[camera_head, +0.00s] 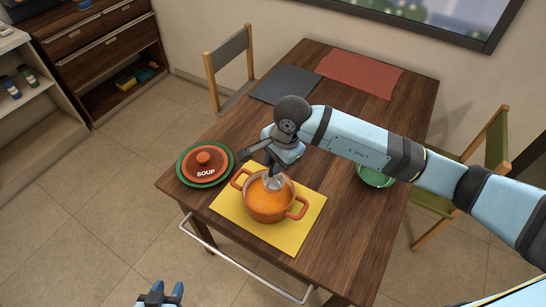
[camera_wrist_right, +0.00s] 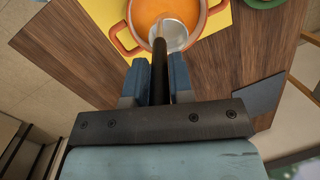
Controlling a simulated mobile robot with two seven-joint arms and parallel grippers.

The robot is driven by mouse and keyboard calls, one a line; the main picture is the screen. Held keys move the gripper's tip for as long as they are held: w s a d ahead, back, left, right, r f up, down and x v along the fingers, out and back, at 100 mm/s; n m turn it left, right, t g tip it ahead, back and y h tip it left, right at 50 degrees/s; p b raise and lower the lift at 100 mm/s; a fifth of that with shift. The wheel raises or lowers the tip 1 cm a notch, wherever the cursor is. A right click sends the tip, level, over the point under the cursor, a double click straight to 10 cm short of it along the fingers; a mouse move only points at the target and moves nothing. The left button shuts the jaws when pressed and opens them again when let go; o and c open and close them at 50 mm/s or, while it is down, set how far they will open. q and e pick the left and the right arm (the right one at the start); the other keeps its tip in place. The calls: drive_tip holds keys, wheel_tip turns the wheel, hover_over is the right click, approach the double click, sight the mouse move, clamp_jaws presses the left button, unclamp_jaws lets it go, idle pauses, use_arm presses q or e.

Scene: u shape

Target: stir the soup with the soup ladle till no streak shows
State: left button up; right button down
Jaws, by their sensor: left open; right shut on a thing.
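The orange pot (camera_head: 267,216) stands on a yellow mat and holds orange soup (camera_head: 268,203). My right gripper (camera_head: 270,168) is above the pot, shut on the dark handle of the soup ladle (camera_wrist_right: 160,62). In the right wrist view the ladle's metal bowl reaches into the pot (camera_wrist_right: 123,40) and lies at the soup (camera_wrist_right: 150,12). The arm and ladle hide part of the soup in the head view. I cannot tell from these frames whether streaks remain. My left gripper (camera_head: 160,293) is open and empty at the bottom, off the table.
An orange lid marked SOUP (camera_head: 207,162) lies on a green plate left of the pot. A green bowl (camera_head: 376,178) is to the right, partly behind my right arm. Grey (camera_head: 285,86) and red (camera_head: 360,74) mats lie at the back. A rail (camera_head: 245,268) runs along the table's front.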

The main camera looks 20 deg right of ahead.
drive_tip(key=shift+d+f, duration=0.15)
drive_tip(key=shift+f, duration=0.35)
drive_tip(key=f+b, duration=0.2)
drive_tip(key=a+f+b, duration=0.1)
drive_tip(key=f+b, duration=0.2)
drive_tip(key=shift+w+f+b, duration=0.15)
drive_tip(key=shift+f+b, duration=0.05)
drive_tip(key=shift+b, duration=0.1)
drive_tip(key=shift+a+f+b, duration=0.2)
drive_tip(key=shift+f+b, duration=0.35)
drive_tip(key=shift+f, duration=0.3)
drive_tip(key=shift+w, duration=0.1)
